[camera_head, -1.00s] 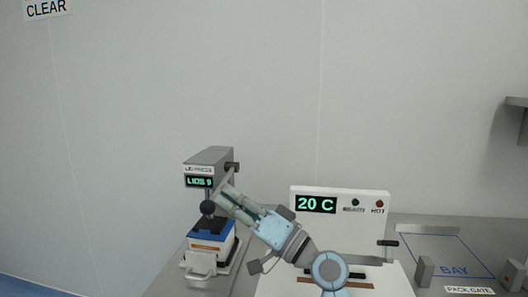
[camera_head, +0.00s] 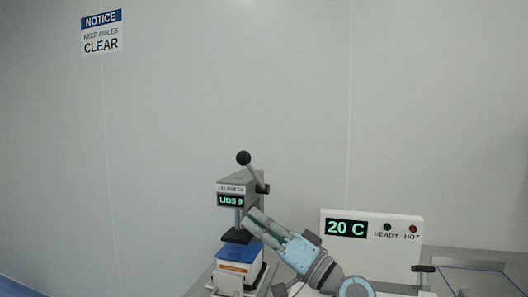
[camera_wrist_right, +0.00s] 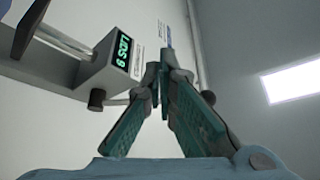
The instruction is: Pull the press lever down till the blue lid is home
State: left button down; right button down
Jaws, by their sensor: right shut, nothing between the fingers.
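The press (camera_head: 232,188) is a grey head with a green "LIDS 9" display. Its lever ball (camera_head: 243,158) is black and stands up above the head, with the rod slanting to the pivot on the right side. The black ram plate (camera_head: 237,236) hangs just above the blue lid (camera_head: 240,252). The lid is on a white tub with an orange label (camera_head: 234,268); I cannot tell how fully it is seated. My right gripper (camera_head: 250,220) is shut and empty beside the head, below the lever pivot. It also shows shut in the right wrist view (camera_wrist_right: 161,78). My left gripper is out of view.
A white panel (camera_head: 372,250) reading "20 C" stands right of the press, behind my right arm. A bench with a blue-outlined area (camera_head: 485,280) lies at far right. A notice sign (camera_head: 102,32) is on the wall. The space above the press is clear.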

aim_at(254, 175)
dwell(0.4)
dwell(0.4)
notch_tip(254, 175, up, 10)
dwell(0.8)
